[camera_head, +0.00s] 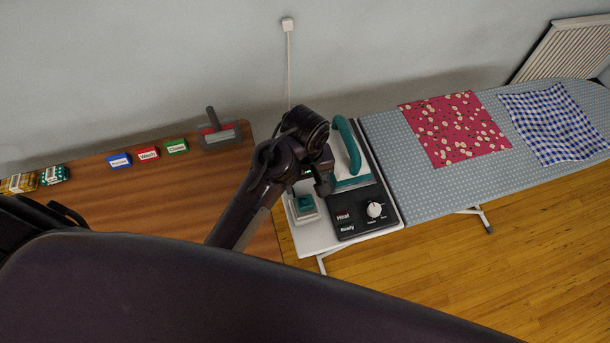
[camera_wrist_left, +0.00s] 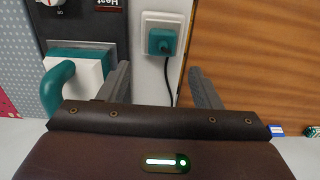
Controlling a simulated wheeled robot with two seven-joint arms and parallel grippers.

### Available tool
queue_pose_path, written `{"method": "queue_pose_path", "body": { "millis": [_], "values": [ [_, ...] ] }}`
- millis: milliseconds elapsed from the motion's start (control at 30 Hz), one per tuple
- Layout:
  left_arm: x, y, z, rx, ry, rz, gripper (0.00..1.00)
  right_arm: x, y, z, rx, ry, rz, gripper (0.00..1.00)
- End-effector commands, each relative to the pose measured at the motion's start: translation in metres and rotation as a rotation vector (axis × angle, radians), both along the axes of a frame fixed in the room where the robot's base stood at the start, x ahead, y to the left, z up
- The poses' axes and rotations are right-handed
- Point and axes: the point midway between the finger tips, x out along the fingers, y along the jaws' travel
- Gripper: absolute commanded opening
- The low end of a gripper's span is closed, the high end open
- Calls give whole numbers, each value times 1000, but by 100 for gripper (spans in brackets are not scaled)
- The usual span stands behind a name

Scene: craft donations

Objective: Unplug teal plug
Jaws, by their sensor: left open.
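The teal plug (camera_head: 305,203) sits in a white socket box (camera_head: 292,213) on the white end of the ironing board. In the left wrist view the teal plug (camera_wrist_left: 162,41) is in the white socket plate (camera_wrist_left: 165,20), with a dark cord running from it. My left gripper (camera_head: 317,184) is above the plug in the head view. In the left wrist view its two fingers (camera_wrist_left: 160,85) are apart and empty, with the plug beyond them and between their lines. My right gripper is not in view.
Red and blue cloths lie on the ironing board (camera_head: 386,150). A wooden table (camera_head: 120,197) with labelled blocks and a brush is at left.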

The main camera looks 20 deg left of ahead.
Motion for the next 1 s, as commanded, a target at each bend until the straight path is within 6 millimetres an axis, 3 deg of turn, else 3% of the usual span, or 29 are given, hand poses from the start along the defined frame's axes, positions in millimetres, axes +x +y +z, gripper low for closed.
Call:
{"method": "queue_pose_path", "body": {
  "millis": [100, 167, 400, 533, 633, 800, 1000],
  "values": [
    [-1, -1, 2, 0, 2, 1, 58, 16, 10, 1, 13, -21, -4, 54],
    [-1, 0, 2, 0, 2, 2, 58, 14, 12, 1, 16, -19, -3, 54],
    [-1, 0, 1, 0, 1, 1, 58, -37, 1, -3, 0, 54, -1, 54],
    [-1, 0, -5, 0, 1, 2, 58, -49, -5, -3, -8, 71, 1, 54],
    [-1, 0, -15, 1, 4, 3, 58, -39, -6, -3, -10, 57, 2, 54],
    [-2, 0, -39, 1, 4, 1, 58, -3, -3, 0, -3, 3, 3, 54],
    [-2, 0, -67, 2, 3, 1, 58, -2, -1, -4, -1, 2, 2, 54]
  ]
}}
